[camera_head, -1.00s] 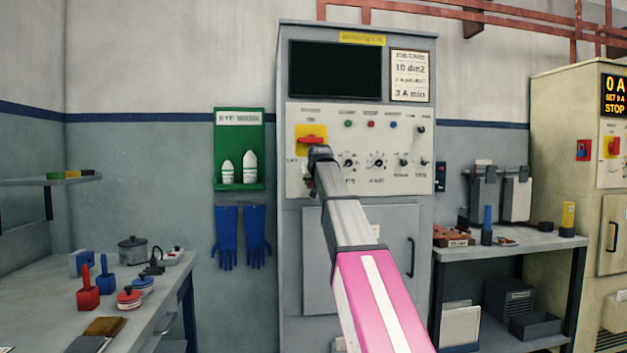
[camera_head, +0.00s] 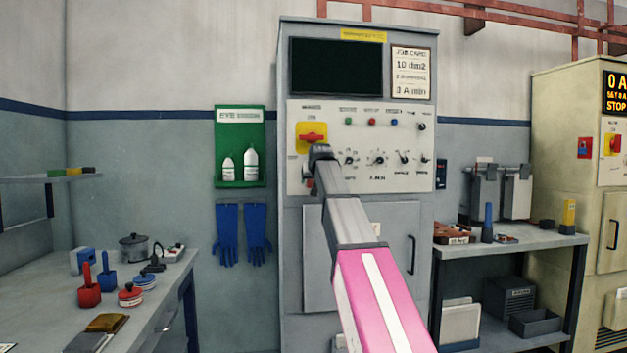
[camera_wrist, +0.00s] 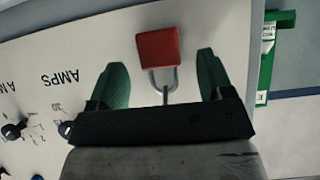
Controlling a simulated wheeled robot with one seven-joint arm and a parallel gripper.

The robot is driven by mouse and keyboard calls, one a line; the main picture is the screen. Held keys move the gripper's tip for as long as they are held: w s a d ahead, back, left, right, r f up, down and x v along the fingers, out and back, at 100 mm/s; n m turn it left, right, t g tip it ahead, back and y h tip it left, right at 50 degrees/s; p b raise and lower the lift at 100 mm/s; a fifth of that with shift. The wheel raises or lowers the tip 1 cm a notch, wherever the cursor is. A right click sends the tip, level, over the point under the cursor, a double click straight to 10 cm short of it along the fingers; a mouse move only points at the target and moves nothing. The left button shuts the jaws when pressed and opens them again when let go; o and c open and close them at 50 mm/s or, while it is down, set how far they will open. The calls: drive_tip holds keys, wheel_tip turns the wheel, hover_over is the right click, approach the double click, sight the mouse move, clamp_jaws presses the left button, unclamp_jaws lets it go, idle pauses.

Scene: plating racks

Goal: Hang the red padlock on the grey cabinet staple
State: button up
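The red padlock (camera_wrist: 158,47) shows in the wrist view, between my two green fingertips, with gaps on both sides. Its grey shackle (camera_wrist: 152,80) points toward the gripper's palm and appears to be around a thin grey staple (camera_wrist: 165,96); the exact contact is unclear. My gripper (camera_wrist: 165,78) is open and close to the white panel of the grey cabinet (camera_head: 292,240). In the head view the arm's dark end is just below the red switch on its yellow plate (camera_head: 312,137). The padlock and staple cannot be made out in the head view.
Panel knobs (camera_head: 377,158) lie right of my arm. A green eye wash shelf (camera_head: 240,185) and blue gloves (camera_head: 243,235) hang on the wall at left. A left bench (camera_head: 140,320) holds tools and red and blue items. A right bench (camera_head: 530,243) holds more items.

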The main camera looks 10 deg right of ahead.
drive_tip(key=v, duration=1)
drive_tip(key=s+f+g, duration=0.3)
drive_tip(key=f, duration=1.6)
drive_tip(key=s+f+g, duration=0.2)
drive_tip(key=s+f, duration=0.1)
drive_tip(key=f, duration=1.7)
drive_tip(key=s+f+g, duration=0.3)
drive_tip(key=s+f, duration=0.8)
drive_tip(key=f, duration=0.4)
drive_tip(key=s+f+g, duration=0.3)
drive_tip(key=s+f, duration=0.9)
drive_tip(key=f, duration=0.4)
drive_tip(key=shift+s+f+g, duration=0.15)
drive_tip(key=shift+f+g, duration=0.05)
drive_tip(key=shift+g, duration=0.1)
